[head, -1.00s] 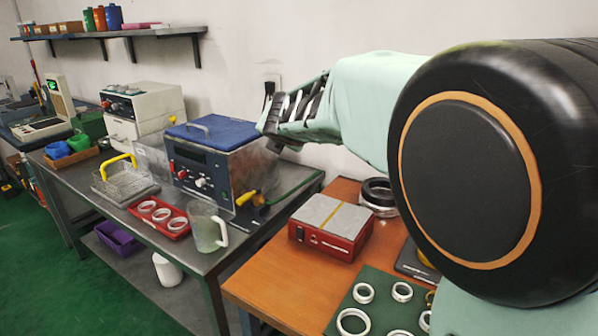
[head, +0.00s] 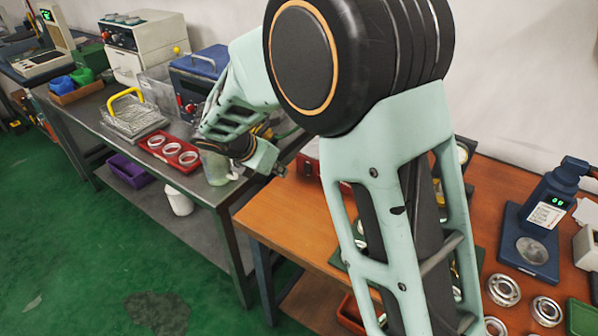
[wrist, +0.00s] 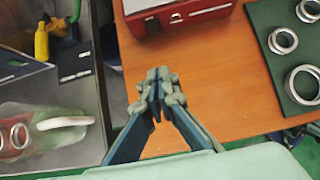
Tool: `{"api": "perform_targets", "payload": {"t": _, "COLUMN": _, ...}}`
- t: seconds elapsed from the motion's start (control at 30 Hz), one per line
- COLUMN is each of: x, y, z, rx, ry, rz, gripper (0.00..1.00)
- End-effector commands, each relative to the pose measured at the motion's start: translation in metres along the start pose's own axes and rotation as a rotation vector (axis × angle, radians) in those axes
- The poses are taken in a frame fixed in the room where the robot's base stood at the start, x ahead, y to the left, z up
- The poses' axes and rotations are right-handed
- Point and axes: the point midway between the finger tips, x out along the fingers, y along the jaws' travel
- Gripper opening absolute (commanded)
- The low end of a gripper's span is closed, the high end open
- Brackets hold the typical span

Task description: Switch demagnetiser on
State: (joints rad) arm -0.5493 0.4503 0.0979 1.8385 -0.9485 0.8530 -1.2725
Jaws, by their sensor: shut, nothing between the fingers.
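In the head view only a red sliver of the box (head: 308,162) shows; my arm hides the rest. My gripper (wrist: 160,80) is shut and empty. It hangs over the left edge of the wooden bench (wrist: 210,75), in front of the demagnetiser and apart from it. In the head view my gripper (head: 280,171) points right, towards the box.
A green mat (wrist: 290,60) with bearing rings lies right of the box. A clear jug (wrist: 55,125) and red ring tray (head: 168,150) stand on the grey bench at left. A blue gauge (head: 540,215) stands at right.

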Motion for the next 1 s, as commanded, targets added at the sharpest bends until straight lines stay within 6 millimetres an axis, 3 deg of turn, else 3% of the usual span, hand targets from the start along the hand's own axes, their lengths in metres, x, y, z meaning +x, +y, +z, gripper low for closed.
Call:
{"api": "perform_targets", "payload": {"t": 0.13, "x": 0.007, "y": 0.000, "z": 0.000, "rx": 0.000, "ry": 0.000, "rz": 0.000, "gripper": 0.00}}
{"api": "perform_targets", "payload": {"t": 0.27, "x": 0.026, "y": 0.000, "z": -0.001, "rx": 0.000, "ry": 0.000, "rz": -0.002, "gripper": 0.00}}
{"api": "perform_targets", "payload": {"t": 0.63, "x": 0.104, "y": 0.000, "z": -0.001, "rx": 0.000, "ry": 0.000, "rz": -0.002, "gripper": 0.00}}
{"api": "perform_targets", "payload": {"t": 0.8, "x": 0.119, "y": 0.000, "z": 0.020, "rx": 0.003, "ry": -0.001, "rz": 0.001, "gripper": 0.00}}
{"api": "perform_targets", "payload": {"t": 1.0, "x": 0.128, "y": 0.001, "z": 0.029, "rx": 0.001, "ry": 0.000, "rz": 0.002, "gripper": 0.00}}
